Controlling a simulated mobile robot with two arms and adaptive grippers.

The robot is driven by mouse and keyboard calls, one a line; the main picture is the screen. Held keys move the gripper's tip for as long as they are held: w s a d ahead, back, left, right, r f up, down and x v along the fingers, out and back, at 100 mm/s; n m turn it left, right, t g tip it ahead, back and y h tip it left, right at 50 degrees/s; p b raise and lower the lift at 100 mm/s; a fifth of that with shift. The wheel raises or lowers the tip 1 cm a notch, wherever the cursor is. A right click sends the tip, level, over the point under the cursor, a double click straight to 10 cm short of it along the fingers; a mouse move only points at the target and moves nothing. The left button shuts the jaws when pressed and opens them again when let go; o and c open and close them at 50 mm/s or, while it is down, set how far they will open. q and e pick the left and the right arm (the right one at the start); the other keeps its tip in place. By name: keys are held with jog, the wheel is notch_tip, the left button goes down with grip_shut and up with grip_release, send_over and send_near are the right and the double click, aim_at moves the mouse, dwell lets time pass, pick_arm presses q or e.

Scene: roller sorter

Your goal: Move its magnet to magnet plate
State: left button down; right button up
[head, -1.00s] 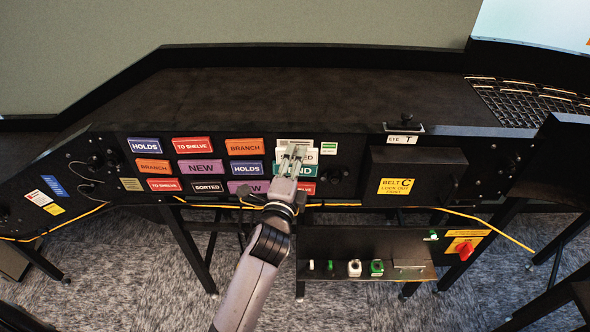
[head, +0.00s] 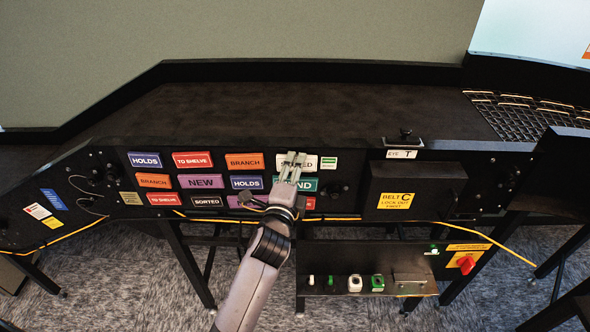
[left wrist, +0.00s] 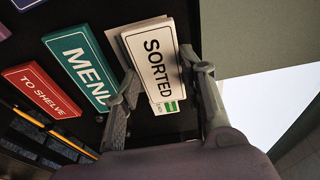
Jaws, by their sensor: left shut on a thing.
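My left gripper (head: 292,158) is shut on the white SORTED magnet (head: 311,163) at the upper right of the panel's labels. In the left wrist view the magnet (left wrist: 155,62) lies between the two fingers, its lettering facing the camera. A pale flat edge (left wrist: 115,41) shows behind it, offset to one side; I cannot tell whether the magnet touches it. The teal MEND magnet (head: 307,185) is just below, partly hidden by my fingers. I cannot pick out the magnet plate for certain. My right gripper is not in view.
Several coloured magnets, such as HOLDS (head: 145,160) and NEW (head: 201,182), cover the panel to the left. A small green-and-white label (head: 328,163) and a dark knob (head: 335,189) are close on the right. A black BELT C box (head: 412,187) juts out farther right.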

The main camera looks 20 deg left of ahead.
pick_arm(q)
jog(key=shift+w, duration=0.2)
jog(key=c, duration=0.9)
grip_release()
jog(key=shift+c, duration=0.2)
jog(key=shift+s, duration=0.1)
